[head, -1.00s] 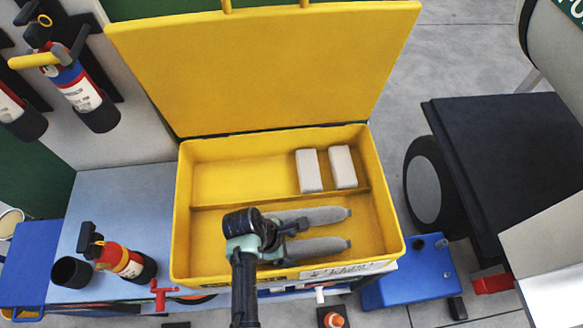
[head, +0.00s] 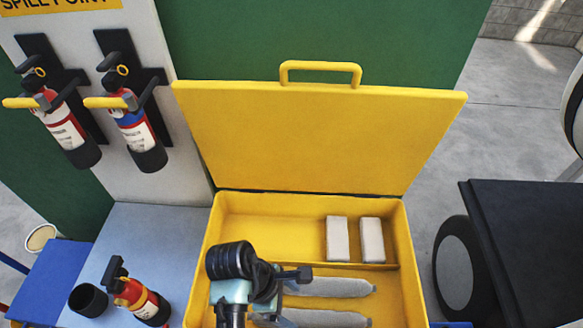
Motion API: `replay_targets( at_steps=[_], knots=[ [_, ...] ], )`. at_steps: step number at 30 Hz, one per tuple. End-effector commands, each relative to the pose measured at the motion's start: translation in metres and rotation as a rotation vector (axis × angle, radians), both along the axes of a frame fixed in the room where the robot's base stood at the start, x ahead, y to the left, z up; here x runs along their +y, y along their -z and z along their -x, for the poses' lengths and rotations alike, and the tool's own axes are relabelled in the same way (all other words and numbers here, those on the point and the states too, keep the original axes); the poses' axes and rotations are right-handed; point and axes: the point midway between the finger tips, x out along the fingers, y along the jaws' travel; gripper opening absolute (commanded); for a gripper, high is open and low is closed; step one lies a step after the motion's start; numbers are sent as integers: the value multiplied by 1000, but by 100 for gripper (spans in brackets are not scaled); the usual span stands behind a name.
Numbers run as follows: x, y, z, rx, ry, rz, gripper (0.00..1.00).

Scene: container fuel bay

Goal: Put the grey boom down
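Two grey booms lie side by side in the front compartment of the open yellow box (head: 413,290). The far grey boom (head: 345,288) and the near grey boom (head: 330,319) point to the right, and the bottom edge of the picture crops the near one. My gripper (head: 292,277) is over the left part of the front compartment, at the left ends of the booms, and hides them. The dark fingers are seen from above and behind. I cannot tell whether they are around a boom or whether they touch one.
Two pale blocks (head: 338,238) (head: 372,240) stand in the rear compartment. The raised yellow lid (head: 320,135) stands behind. A fire extinguisher (head: 140,298) and a black cup (head: 88,300) are on the bench at left. Two more extinguishers hang on the wall. A black-topped unit (head: 530,240) is at right.

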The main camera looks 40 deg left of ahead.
Motion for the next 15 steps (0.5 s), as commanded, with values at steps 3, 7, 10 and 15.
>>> replay_targets(
  at_steps=[3, 7, 10, 15],
  knots=[
    [2, -5, 1, -1, 0, -1, 87],
    [2, -5, 1, 0, 0, 0, 87],
    [3, -7, -1, -9, 7, -9, 87],
    [19, -46, -52, -192, 151, -199, 87]
  ],
)
